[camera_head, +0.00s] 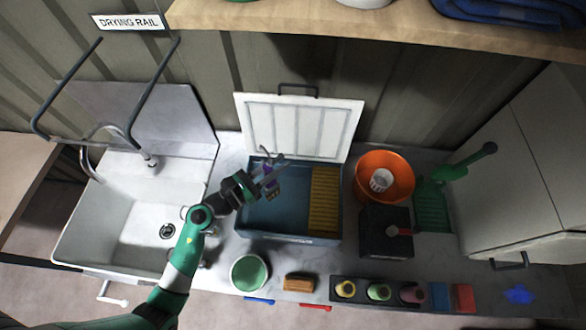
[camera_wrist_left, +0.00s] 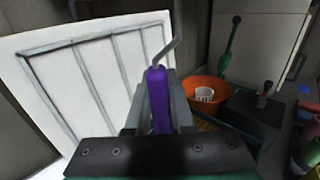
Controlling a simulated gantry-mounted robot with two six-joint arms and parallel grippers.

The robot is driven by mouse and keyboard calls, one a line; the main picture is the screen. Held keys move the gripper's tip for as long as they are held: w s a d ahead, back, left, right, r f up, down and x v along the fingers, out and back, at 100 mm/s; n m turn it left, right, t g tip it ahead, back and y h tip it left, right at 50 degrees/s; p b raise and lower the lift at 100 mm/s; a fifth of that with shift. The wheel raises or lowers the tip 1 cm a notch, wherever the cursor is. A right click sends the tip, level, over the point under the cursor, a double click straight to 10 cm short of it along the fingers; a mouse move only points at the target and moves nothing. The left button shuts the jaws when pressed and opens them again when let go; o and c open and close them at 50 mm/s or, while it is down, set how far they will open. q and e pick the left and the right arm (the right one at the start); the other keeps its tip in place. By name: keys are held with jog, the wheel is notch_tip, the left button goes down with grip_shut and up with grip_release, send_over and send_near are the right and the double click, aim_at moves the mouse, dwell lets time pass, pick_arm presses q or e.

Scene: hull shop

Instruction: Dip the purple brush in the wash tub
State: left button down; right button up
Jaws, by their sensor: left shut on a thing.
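My left gripper (camera_head: 264,176) is shut on the purple brush (camera_head: 272,188) and holds it over the left back part of the blue tub (camera_head: 290,239). In the left wrist view, the brush's purple handle (camera_wrist_left: 159,100) stands between the fingers, with a bent grey rod at its end. The tub is open, with a dark blue inside and a yellow ribbed panel (camera_head: 325,200) at its right. Its white lid (camera_head: 300,125) stands raised behind it. I cannot tell whether the brush touches anything in the tub. My right gripper is out of view.
An orange bucket (camera_head: 399,170) with a white cup, a dark box (camera_head: 386,243) and a green tray (camera_head: 433,208) are right of the tub. A white sink (camera_head: 120,235) is at left. A green bowl (camera_head: 249,272), a brown block (camera_head: 299,283) and several small pots line the front.

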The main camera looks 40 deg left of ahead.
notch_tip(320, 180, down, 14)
jog(key=b, duration=1.4)
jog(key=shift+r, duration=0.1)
dwell(0.8)
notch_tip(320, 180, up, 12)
jog(key=p, duration=1.2)
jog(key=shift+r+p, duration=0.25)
jog(key=shift+p, duration=0.1)
dwell(0.5)
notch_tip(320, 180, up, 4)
jog(key=p, duration=0.4)
dwell(0.4)
